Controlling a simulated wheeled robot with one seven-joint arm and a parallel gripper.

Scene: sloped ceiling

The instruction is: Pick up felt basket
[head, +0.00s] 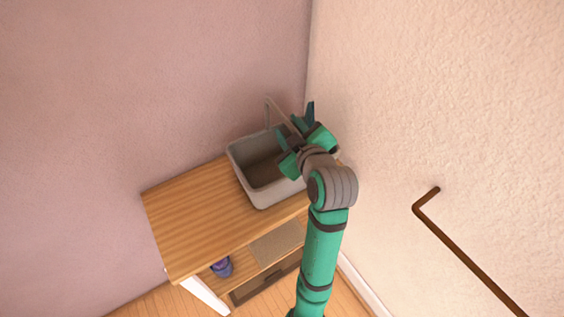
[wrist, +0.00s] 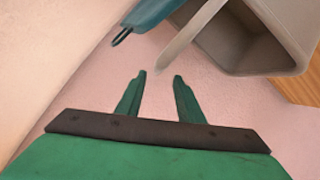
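The grey felt basket (head: 239,165) stands on the wooden shelf unit, near the wall corner. Its thin handle (head: 268,112) rises above the rim. In the wrist view the basket (wrist: 262,52) is at upper right, and a pale end of the handle (wrist: 172,56) points toward the gap between my fingertips. My gripper (head: 290,128) is above the basket's back right part; its fingers also show in the wrist view (wrist: 160,76), spread apart with nothing between them. My gripper and wrist hide the basket's right side in the head view.
The wooden unit's top (head: 190,215) is bare left of the basket. A purple item (head: 222,267) sits on its lower shelf. A teal item (wrist: 150,16), unidentified, is near my fingers in the wrist view. Walls are close behind and right; a brown rail (head: 462,248) runs along the right wall.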

